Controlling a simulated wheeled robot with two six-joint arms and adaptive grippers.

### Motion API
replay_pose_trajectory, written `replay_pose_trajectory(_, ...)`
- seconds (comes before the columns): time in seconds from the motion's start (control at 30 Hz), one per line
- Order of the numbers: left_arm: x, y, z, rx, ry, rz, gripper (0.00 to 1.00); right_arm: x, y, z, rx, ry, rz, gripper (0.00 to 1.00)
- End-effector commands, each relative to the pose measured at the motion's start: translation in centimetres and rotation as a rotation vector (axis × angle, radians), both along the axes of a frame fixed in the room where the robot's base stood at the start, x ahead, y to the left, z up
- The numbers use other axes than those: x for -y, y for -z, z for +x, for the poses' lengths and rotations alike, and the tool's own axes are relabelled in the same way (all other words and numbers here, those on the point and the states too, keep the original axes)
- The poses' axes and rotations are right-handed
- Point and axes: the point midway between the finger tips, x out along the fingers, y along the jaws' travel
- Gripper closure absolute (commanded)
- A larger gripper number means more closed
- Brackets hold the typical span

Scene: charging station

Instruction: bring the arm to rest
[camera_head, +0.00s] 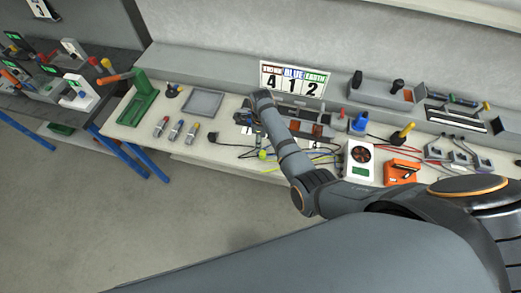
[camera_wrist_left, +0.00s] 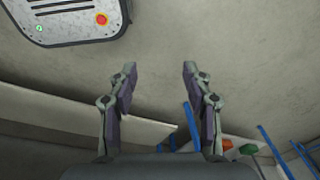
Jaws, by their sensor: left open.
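My left gripper (camera_wrist_left: 158,68) is open in the left wrist view. Its two fingers stand well apart, with nothing between them and only plain floor beyond the tips. It does not show in the head view. In the head view a grey arm of mine comes in from the right and reaches over the workbench (camera_head: 225,152). Its far end, with what looks like my right gripper (camera_head: 246,118), is over the middle of the bench. Its fingers are too small and dark to tell open from shut. A large grey link of mine fills the bottom.
The bench holds a green stand (camera_head: 139,103), a grey tray (camera_head: 203,102), a number sign (camera_head: 293,79), a white box with a fan (camera_head: 359,160), an orange device (camera_head: 402,171) and several loose cables. A second, dark bench (camera_head: 98,55) stands at left. The floor in front is clear.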

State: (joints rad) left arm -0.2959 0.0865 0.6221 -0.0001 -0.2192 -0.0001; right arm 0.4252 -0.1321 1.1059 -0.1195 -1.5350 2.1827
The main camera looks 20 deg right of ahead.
Motion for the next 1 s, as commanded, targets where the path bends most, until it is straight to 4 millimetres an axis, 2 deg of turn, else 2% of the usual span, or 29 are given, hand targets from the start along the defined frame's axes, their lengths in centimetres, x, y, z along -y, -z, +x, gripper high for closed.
replay_pose_trajectory(0.1, -0.2, 0.1, -0.9, -0.014, 0.001, 0.003, 0.5, 0.2, -1.0, 0.6, 0.001, -0.003, -0.001, 0.52)
replay_pose_trajectory(0.27, 0.0, 0.2, -1.7, -0.025, -0.001, 0.0, 0.5, 0.2, -1.3, 0.7, 0.0, -0.005, 0.0, 0.52)
replay_pose_trajectory(0.57, 1.1, 0.0, 0.5, 0.008, -0.004, -0.014, 0.5, 0.2, -1.2, 0.7, 0.0, -0.005, 0.0, 0.52)
replay_pose_trajectory(0.73, 0.8, 0.1, 0.2, 0.004, -0.003, -0.01, 0.5, 0.6, -1.0, 0.3, 0.004, -0.038, -0.001, 0.52)
replay_pose_trajectory(0.87, 0.6, 0.1, -0.6, -0.008, -0.003, -0.008, 0.5, 2.9, -0.4, -2.5, 0.038, -0.279, -0.019, 0.52)
replay_pose_trajectory(1.0, 0.5, 0.1, -0.6, -0.009, -0.002, -0.006, 0.5, 6.3, -1.1, -8.1, 0.091, -0.771, -0.086, 0.52)
